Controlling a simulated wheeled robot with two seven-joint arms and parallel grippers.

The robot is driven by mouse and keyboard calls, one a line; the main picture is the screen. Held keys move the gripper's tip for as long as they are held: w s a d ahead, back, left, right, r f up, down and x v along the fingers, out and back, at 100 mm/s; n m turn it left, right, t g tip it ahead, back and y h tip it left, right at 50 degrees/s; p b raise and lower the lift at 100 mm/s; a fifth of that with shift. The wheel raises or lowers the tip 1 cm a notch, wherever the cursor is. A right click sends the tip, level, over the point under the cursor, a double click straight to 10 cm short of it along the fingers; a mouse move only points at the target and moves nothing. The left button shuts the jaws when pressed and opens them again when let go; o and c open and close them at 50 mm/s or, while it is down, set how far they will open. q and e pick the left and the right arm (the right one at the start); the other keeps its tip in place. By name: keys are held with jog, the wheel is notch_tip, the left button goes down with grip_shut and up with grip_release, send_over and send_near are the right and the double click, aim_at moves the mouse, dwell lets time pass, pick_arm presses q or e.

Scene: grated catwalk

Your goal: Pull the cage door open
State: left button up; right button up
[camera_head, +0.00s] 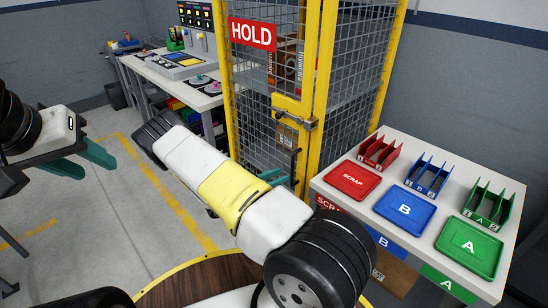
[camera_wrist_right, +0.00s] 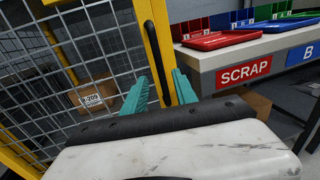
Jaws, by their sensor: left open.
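The cage door (camera_head: 262,95) is a yellow-framed wire mesh panel with a red HOLD sign (camera_head: 252,34). It looks closed against the yellow post. A yellow latch plate (camera_head: 292,110) sits on its edge, with a dark vertical handle (camera_head: 295,164) below. In the right wrist view the black handle (camera_wrist_right: 157,45) stands on a yellow upright. My right gripper (camera_wrist_right: 160,90) is open, its teal fingers apart on either side of the upright near the handle's lower end. Contact cannot be told. My left gripper (camera_head: 97,163) is open and empty at the left, far from the door.
A white table (camera_head: 398,220) at the right holds red, blue and green trays and bins, close to the door. A workbench (camera_head: 170,72) stands behind at the left. Boxes (camera_head: 285,135) are inside the cage. Floor (camera_head: 110,215) at the left is clear.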

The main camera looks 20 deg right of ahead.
aim_at(291, 183)
jog(key=d, duration=0.3)
jog(key=w+d, duration=0.1)
jog(key=d, duration=0.2)
jog(key=shift+w+d, duration=0.15)
jog(key=shift+d, duration=0.05)
grip_shut()
dwell(1.2)
